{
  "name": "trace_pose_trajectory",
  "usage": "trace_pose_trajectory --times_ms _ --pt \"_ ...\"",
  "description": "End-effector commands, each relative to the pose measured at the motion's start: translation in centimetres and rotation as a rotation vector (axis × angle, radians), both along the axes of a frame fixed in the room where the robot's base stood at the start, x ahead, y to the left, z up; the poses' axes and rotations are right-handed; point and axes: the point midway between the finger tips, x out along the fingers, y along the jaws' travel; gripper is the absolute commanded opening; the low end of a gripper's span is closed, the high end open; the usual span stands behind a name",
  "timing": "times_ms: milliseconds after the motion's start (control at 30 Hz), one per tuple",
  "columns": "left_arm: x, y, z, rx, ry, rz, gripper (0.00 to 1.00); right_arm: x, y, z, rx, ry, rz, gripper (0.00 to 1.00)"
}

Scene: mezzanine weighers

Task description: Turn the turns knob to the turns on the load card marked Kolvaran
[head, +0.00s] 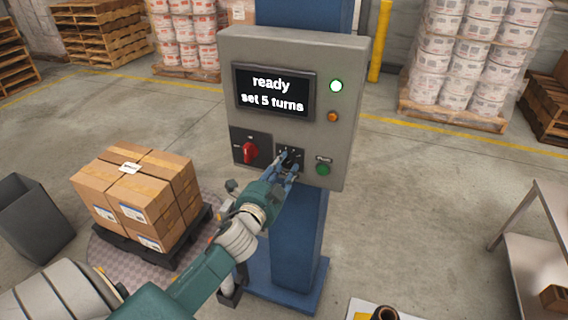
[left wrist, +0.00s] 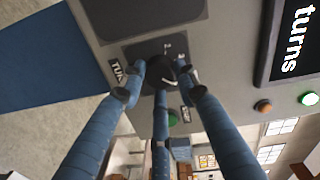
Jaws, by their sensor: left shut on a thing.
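The grey control panel (head: 299,60) on a blue column has a screen (head: 273,92) reading "ready" and "set 5 turns". My left gripper (head: 289,160) reaches up to the black turns knob at the panel's lower middle and mostly hides it in the head view. In the left wrist view its fingers are shut around the turns knob (left wrist: 155,76), which has a white mark on its face. A small white card (head: 130,168) lies on the stacked cartons (head: 150,190); its writing is too small to read. My right gripper is not in view.
A red rotary switch (head: 249,152) sits left of the knob and a green button (head: 323,169) right of it. A green lamp (head: 336,86) is lit above an orange one (head: 333,117). A metal table (head: 545,225) stands at right; open floor lies between.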

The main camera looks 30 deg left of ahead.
Motion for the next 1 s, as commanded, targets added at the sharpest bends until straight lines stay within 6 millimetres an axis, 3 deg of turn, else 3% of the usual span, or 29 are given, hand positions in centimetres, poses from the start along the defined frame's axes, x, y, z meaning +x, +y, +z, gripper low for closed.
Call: trace_pose_trajectory --times_ms 433,1000 --pt "0.0 0.1 -0.1 0.291 0.075 0.002 0.05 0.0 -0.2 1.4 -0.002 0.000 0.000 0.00" --pt "0.0 0.1 -0.1 0.372 0.094 0.004 0.05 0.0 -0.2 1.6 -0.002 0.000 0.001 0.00"
